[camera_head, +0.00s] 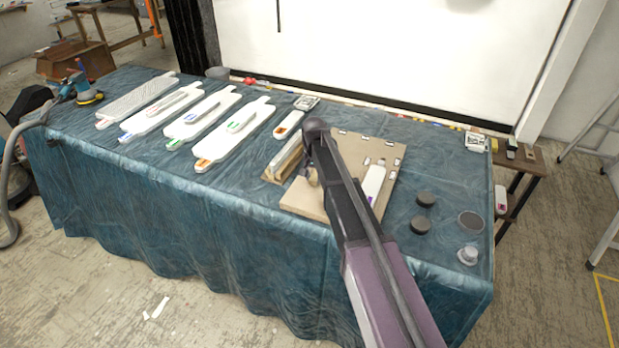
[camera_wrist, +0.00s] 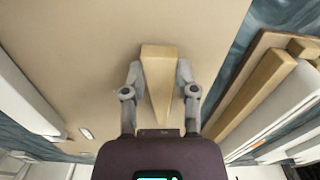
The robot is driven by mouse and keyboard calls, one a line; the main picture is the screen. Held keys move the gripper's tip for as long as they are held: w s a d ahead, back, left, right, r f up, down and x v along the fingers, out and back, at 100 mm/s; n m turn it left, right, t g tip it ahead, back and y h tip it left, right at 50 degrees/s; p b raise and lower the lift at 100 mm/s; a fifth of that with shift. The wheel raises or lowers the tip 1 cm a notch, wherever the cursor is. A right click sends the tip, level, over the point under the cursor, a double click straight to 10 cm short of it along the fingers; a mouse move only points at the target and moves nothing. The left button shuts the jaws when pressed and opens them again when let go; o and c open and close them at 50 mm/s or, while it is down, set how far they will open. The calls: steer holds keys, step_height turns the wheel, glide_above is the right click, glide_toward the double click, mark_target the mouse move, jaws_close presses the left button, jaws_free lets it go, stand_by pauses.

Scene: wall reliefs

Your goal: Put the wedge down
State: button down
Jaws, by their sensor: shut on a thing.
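The wedge (camera_wrist: 158,75) is a pale wooden block, broad at the far end and tapering to a point towards my wrist. My gripper (camera_wrist: 160,82) is shut on it, with one grey finger on each side. The tan board (camera_wrist: 70,40) spreads beneath the wedge in the wrist view; whether they touch, I cannot tell. In the head view the board (camera_head: 352,147) lies near the front of the blue-covered table, and my arm crosses it, hiding most of the gripper and the wedge.
A wooden tray with long strips (camera_head: 284,161) lies left of the board and shows right in the wrist view (camera_wrist: 255,90). A white piece (camera_head: 374,182) lies on the board. Dark discs (camera_head: 421,224) and a small jar (camera_head: 467,255) stand right. White panels (camera_head: 235,128) fill the left.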

mark_target(314, 178)
steer(key=shift+f, duration=0.2)
steer(key=shift+c, duration=2)
jaws_free()
steer(key=shift+r, duration=0.1)
steer(key=shift+r, duration=0.15)
step_height(314, 178, up, 12)
steer(key=p, duration=1.2)
steer(key=shift+s, duration=0.1)
steer(key=s+d+n, duration=0.2)
steer(key=s+d, duration=1.9)
steer(key=s, duration=0.5)
steer(key=shift+d+n, duration=0.3)
steer(key=shift+d, duration=0.1)
